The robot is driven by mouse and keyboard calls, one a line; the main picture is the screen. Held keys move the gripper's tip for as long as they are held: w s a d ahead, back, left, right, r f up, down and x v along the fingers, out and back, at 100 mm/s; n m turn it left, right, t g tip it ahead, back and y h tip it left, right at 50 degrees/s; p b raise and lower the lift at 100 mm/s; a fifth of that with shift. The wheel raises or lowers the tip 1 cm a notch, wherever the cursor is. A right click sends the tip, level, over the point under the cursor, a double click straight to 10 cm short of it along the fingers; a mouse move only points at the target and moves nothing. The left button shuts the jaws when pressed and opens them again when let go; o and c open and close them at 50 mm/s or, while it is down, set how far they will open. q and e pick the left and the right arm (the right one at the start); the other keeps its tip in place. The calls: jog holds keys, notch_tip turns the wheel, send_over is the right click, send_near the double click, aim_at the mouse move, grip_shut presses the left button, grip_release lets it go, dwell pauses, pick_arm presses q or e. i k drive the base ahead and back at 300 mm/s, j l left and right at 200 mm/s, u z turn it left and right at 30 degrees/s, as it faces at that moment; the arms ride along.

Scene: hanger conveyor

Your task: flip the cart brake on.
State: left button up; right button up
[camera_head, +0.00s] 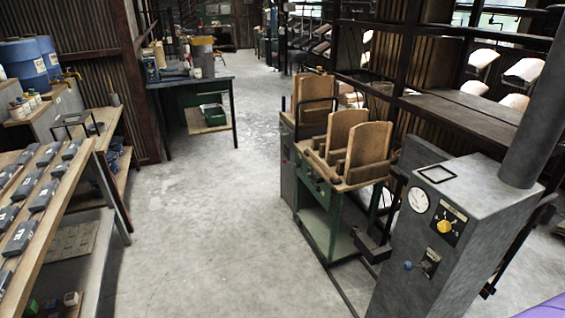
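A cart with a green metal frame (321,240) stands right of the middle of the head view, beside a grey control cabinet. Upright wooden boards (346,135) stand on its top. A dark flat block on a bar (371,246) sits low by its near right side; I cannot tell whether this is the brake. No part can be surely made out as the brake, nor its position. The cart's wheels are too small or hidden to make out. Neither of my grippers is in view.
The grey cabinet (437,235) with a gauge, yellow knob and pipe blocks the near right. A sloped wooden bench (62,190) with grey blocks lines the left. A dark table (190,82) stands further back. The concrete floor (215,225) between is clear.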

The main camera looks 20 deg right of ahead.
aim_at(284, 161)
jog(key=i+l, duration=0.85)
jog(key=i, duration=0.3)
jog(key=i+l, duration=0.85)
jog(key=i, duration=0.25)
jog(key=l+z, duration=0.05)
